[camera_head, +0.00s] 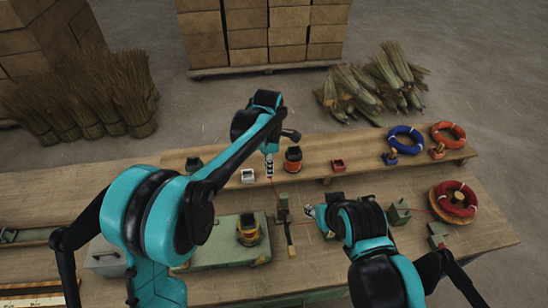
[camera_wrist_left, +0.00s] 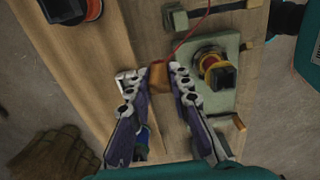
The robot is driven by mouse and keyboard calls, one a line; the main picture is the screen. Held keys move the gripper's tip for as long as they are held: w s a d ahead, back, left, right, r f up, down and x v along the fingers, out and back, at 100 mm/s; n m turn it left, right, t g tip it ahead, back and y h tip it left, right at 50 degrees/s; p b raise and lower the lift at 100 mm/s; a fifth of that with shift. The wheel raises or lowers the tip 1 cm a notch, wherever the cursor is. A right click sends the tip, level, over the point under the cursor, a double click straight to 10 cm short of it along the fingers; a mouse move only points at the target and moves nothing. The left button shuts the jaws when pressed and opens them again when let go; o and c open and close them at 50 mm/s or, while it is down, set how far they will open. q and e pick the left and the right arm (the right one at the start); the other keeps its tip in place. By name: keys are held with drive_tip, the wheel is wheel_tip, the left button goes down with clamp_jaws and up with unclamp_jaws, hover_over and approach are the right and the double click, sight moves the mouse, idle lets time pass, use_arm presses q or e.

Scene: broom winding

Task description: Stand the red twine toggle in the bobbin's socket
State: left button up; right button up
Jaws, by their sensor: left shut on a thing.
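My left gripper (camera_head: 268,170) hangs over the raised shelf at the back of the bench. In the left wrist view its fingers (camera_wrist_left: 156,82) close on a small brown-orange piece (camera_wrist_left: 159,76), from which red twine (camera_wrist_left: 190,36) runs; it looks like the toggle. A yellow bobbin with a dark top (camera_head: 248,230) sits on a green base, apart from the held piece. It also shows in the left wrist view (camera_wrist_left: 210,64). The inside of its dark top is not clear. My right gripper (camera_head: 311,211) is over the bench's middle; its finger gap is too small to read.
On the shelf (camera_head: 375,168) stand an orange spool with a dark top (camera_head: 293,160), a white box (camera_head: 247,176), a red box (camera_head: 338,165), and blue (camera_head: 405,139) and orange (camera_head: 447,133) rings. A red ring (camera_head: 457,198) lies at right. Green fixtures crowd the bench's middle.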

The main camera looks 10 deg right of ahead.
use_arm(q)
drive_tip(key=s+a, duration=0.7)
drive_tip(key=s, duration=0.5)
drive_tip(key=shift+a, duration=0.25)
drive_tip(key=shift+s, duration=0.1)
drive_tip(key=shift+w+a+f+b, duration=0.1)
drive_tip(key=shift+a+f+b, duration=0.1)
drive_tip(key=shift+f+b, duration=0.35)
drive_tip(key=shift+w+a+f+b, duration=0.1)
drive_tip(key=shift+a+f+b, duration=0.1)
drive_tip(key=shift+f+b, duration=0.35)
drive_tip(key=shift+a+f+b, duration=0.2)
drive_tip(key=shift+f+b, duration=0.15)
drive_tip(key=shift+f, duration=0.4)
drive_tip(key=shift+f, duration=0.1)
drive_tip(key=shift+f+b, duration=0.55)
drive_tip(key=shift+f, duration=0.05)
drive_tip(key=shift+f, duration=0.15)
